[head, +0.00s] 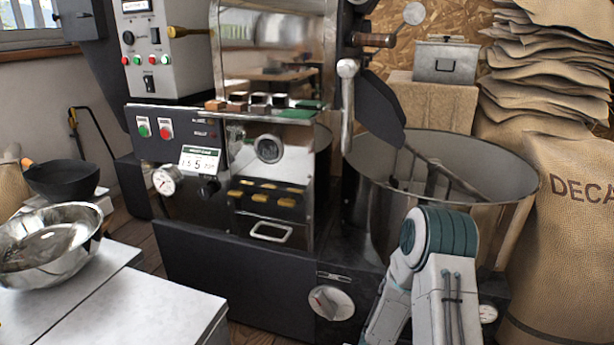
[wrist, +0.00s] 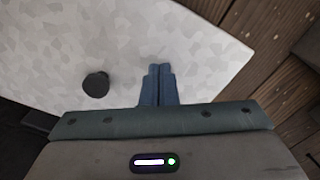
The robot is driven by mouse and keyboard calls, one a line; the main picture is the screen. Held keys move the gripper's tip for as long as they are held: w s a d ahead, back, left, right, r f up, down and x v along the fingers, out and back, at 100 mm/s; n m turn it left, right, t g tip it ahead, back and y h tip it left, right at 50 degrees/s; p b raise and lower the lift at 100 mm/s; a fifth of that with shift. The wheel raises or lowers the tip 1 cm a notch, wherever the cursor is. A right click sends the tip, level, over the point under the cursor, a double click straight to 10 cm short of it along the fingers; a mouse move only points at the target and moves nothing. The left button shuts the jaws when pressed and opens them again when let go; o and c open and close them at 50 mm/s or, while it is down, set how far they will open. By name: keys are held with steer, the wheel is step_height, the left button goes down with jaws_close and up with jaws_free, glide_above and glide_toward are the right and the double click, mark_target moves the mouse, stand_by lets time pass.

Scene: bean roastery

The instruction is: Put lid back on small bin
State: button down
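My gripper (wrist: 159,68) shows in the wrist view, its two blue fingers together with nothing visible between them. It is above a pale speckled tabletop (wrist: 200,40). A small dark round object (wrist: 96,87) is on that top, left of the fingers and apart from them; I cannot tell whether it is a lid, a bin or something else. In the head view my gripper is out of sight. A grey metal box (head: 444,64) with a handle on top stands at the back right; I cannot tell if it is the small bin. No loose lid is clearly recognisable.
The roaster (head: 268,150) fills the middle of the head view, with a round cooling drum (head: 520,200) at its right. Burlap sacks (head: 560,250) stand at the right. A steel bowl (head: 50,245) sits on the pale table (head: 140,310) at the left; its front part is clear.

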step_height(320, 180, up, 6)
steer(key=p, duration=0.4)
stand_by(0.4)
steer(key=shift+p, duration=0.3)
steer(key=d+r+m+t+h+p, duration=0.15)
steer(key=r+p, duration=0.65)
steer(key=r, duration=1)
steer(key=d+r+h+p, duration=0.1)
steer(key=d+r+p, duration=0.2)
steer(key=r+p, duration=0.95)
steer(key=s+a+r+p, duration=0.1)
steer(key=s+r+p, duration=0.3)
steer(key=r, duration=0.9)
steer(key=s+a+r+t+y+p, duration=0.1)
steer(key=s+r+p, duration=0.4)
steer(key=r, duration=0.9)
steer(key=s+a+r+m+y+p, duration=0.1)
steer(key=s+r+p, duration=0.3)
steer(key=r, duration=1)
steer(key=shift+s+a+p, duration=0.35)
steer(key=shift+a+p, duration=0.2)
steer(key=shift+a, duration=0.25)
steer(key=shift+y, duration=0.25)
